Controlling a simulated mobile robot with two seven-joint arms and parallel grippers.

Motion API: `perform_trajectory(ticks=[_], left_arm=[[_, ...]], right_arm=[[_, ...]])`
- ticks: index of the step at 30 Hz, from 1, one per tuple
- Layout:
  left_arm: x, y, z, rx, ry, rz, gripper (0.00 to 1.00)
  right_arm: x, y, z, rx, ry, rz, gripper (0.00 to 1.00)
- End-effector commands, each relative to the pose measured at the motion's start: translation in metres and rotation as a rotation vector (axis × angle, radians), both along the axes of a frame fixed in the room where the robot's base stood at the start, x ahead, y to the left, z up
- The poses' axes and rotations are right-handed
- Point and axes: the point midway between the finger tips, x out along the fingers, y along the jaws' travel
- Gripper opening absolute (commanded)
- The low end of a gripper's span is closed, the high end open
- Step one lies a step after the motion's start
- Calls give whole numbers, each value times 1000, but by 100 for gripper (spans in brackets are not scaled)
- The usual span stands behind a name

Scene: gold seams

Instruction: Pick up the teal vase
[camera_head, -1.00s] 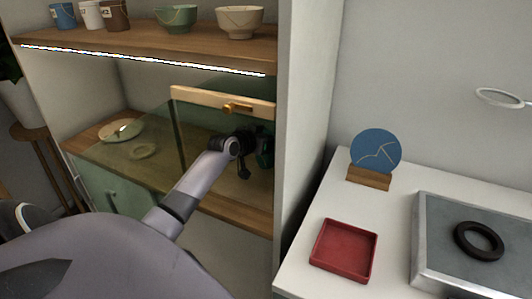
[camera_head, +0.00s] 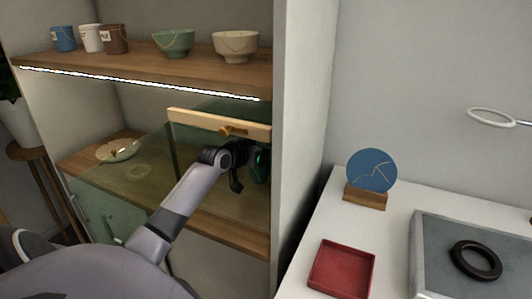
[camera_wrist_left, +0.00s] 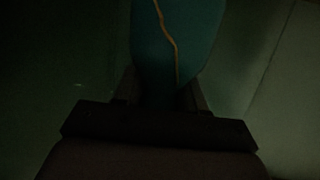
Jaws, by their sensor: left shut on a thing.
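The teal vase (camera_wrist_left: 185,35) fills the upper middle of the dark left wrist view, with a gold seam running down it. My left gripper (camera_wrist_left: 160,95) is shut on it, one finger on each side. In the head view the left gripper (camera_head: 243,160) is inside the cabinet's lower bay, by the right wall. Only a small dark teal part of the vase (camera_head: 262,165) shows there beside the gripper. The rest of it is hidden. My right gripper is not in view.
A glass panel with a wooden rail (camera_head: 190,119) and brass knob stands close to the gripper. A shelf (camera_head: 120,68) with bowls and cups is above. A plate (camera_head: 117,151) lies left. Right of the wall, a counter carries a red tray (camera_head: 342,270) and a blue disc (camera_head: 372,170) on a stand.

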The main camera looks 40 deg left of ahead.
Motion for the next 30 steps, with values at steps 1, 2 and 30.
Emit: perform_trajectory(ticks=[1,2,30], left_arm=[[-11,-1,0,5,1,-1,3],[-17,-2,0,5,1,-1,3],[-161,-18,1,1,-3,0,3]], right_arm=[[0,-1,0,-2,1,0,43],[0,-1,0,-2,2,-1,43],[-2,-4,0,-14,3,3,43]])
